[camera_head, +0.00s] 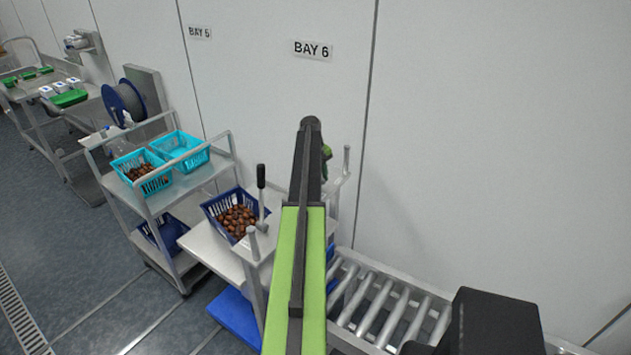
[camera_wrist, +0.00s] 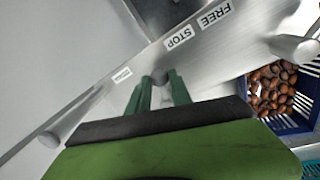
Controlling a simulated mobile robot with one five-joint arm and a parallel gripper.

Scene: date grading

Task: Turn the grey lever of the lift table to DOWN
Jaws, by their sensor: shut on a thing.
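In the wrist view my gripper (camera_wrist: 159,92) has its two green fingers on either side of a small dark grey round end, which looks like the grey lever (camera_wrist: 160,76). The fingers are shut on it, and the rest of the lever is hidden. It sits at the edge of the pale lift table frame (camera_wrist: 225,60). A small label (camera_wrist: 122,75) left of the fingers is too small to read. In the head view my arm covers most of the gripper and the lever; only a bit of green shows beside the arm's far end.
STOP (camera_wrist: 179,38) and FREE (camera_wrist: 214,15) labels are on the frame. A blue crate of dates (camera_head: 236,216) and an upright black-handled lever (camera_head: 261,178) stand left of my arm. A roller conveyor (camera_head: 385,305) lies at right. The wall (camera_head: 480,130) is close behind.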

